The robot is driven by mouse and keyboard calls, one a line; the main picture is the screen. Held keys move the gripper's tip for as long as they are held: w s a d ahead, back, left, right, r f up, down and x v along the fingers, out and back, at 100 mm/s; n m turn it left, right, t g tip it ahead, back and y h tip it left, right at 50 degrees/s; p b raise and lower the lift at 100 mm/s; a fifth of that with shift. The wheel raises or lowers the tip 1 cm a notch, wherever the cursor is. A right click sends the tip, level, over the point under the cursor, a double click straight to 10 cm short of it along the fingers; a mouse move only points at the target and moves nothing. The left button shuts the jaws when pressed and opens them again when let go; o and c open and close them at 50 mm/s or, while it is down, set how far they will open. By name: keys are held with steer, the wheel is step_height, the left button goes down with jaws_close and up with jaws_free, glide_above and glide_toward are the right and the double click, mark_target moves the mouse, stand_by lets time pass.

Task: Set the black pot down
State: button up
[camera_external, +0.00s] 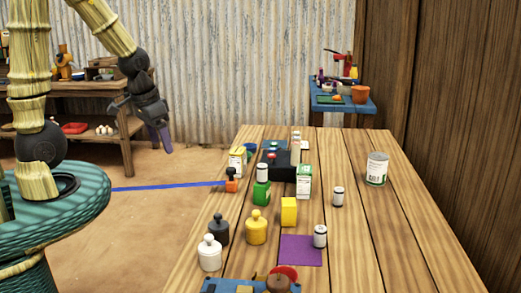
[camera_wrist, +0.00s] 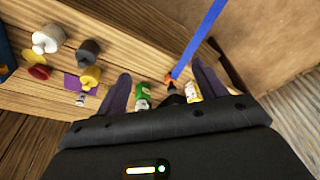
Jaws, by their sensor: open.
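The black pot (camera_external: 218,229), dark with a knobbed lid, stands upright on the wooden table (camera_external: 350,235) near its left edge. It is between a white pot (camera_external: 209,254) and a yellow pot (camera_external: 256,227). In the wrist view the black pot (camera_wrist: 87,52) shows at upper left, outside the fingers. My gripper (camera_external: 161,141) is open, with purple fingers and nothing held. It hangs above the floor left of the table, well apart from the black pot.
An orange-and-black stamp-like object (camera_external: 231,180) stands at the table's left edge, where a blue strip (camera_external: 165,187) ends. Beyond it are cartons and a black box (camera_external: 283,172). A purple mat (camera_external: 301,250) lies nearer the front. The right half is mostly clear around a can (camera_external: 376,168).

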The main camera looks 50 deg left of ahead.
steer(key=w+d+f+m+p, duration=0.3)
steer(key=d+m+p, duration=0.7)
steer(key=m+p, duration=0.65)
steer(key=s+d+m+h+p, duration=0.1)
steer(key=m+p, duration=0.4)
steer(key=m, duration=0.7)
steer(key=s+d+m+t+p, duration=0.1)
steer(key=s+d+m+p, duration=0.3)
steer(key=m, duration=0.8)
steer(key=shift+s+d+f+t+h+p, duration=0.15)
steer(key=shift+s+d+t+h+p, duration=0.2)
steer(key=shift+d, duration=0.75)
steer(key=shift+f, duration=0.1)
